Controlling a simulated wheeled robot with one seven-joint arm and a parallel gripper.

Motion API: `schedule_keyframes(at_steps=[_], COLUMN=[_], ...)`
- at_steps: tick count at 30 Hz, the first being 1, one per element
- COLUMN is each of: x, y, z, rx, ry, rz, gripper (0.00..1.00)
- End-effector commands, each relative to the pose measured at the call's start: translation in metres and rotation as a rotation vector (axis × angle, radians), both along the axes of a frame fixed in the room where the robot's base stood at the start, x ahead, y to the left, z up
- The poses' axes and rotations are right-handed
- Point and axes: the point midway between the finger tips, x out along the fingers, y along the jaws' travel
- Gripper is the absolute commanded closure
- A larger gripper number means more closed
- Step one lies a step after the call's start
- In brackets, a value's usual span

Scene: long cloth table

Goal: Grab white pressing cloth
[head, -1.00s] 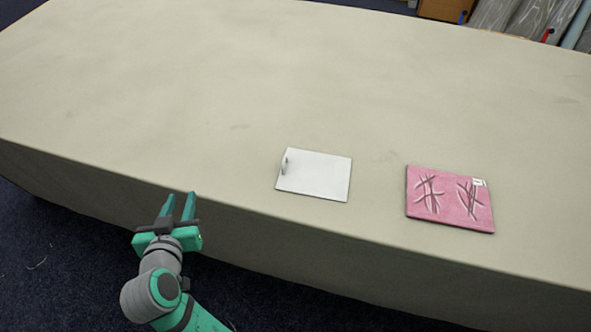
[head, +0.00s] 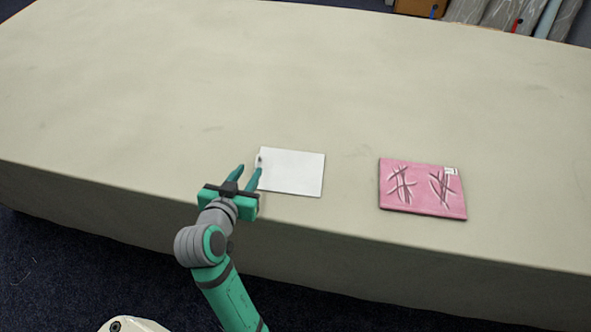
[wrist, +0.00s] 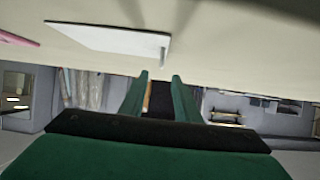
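The white pressing cloth (head: 294,172) lies flat on the table as a thin rectangle, with a small grey tab at its left edge. It also shows in the wrist view (wrist: 108,39), ahead of the fingers. My gripper (head: 248,173) is open, its two green fingers apart with nothing between them. In the head view it is at the left side of the cloth, and one fingertip overlaps the cloth's left edge in the picture. In the wrist view the fingers (wrist: 160,76) look apart from the cloth. I cannot tell the exact gap.
A pink folded cloth (head: 423,188) with dark and white strokes lies to the right of the white one. The long table (head: 130,100) is otherwise bare, with free room behind and to the left. Its front edge runs below both cloths.

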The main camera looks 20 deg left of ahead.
Motion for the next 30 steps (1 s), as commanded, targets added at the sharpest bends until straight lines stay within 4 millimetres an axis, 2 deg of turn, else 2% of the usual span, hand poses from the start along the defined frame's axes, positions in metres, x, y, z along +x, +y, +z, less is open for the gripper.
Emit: schedule_keyframes(at_steps=[6, 14, 21, 30], x=[0.028, 0.042, 0.071, 0.081], y=[0.007, 0.012, 0.019, 0.021], z=[-0.013, -0.022, -0.038, -0.043], rx=[0.001, 0.001, 0.000, 0.002], ry=[-0.001, 0.000, -0.001, -0.002], rz=[0.001, 0.002, -0.001, 0.000], gripper=[0.70, 0.70, 0.70, 0.70])
